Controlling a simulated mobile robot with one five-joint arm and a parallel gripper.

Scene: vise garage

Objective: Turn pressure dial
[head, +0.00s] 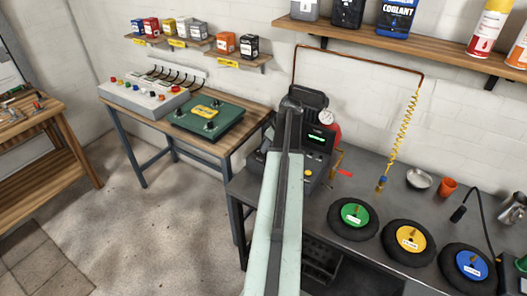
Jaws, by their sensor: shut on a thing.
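The compressor-like unit (317,160) stands at the left end of the grey workbench. It has a green lit display (317,138), a round white gauge (326,117) on top and a yellow knob (308,173) on its front. My arm reaches up the middle of the picture across the left part of this unit. Its dark far end is in front of the unit's black upper part. My gripper's fingers do not show; the arm hides them and whatever they touch. I cannot make out which part is the pressure dial.
Green (355,217), yellow (408,240) and blue (469,265) hubbed wheels lie on the bench to the right. A coiled yellow hose (405,125) hangs above it. A wooden table (237,112) with a green device (207,118) stands left. The floor at lower left is clear.

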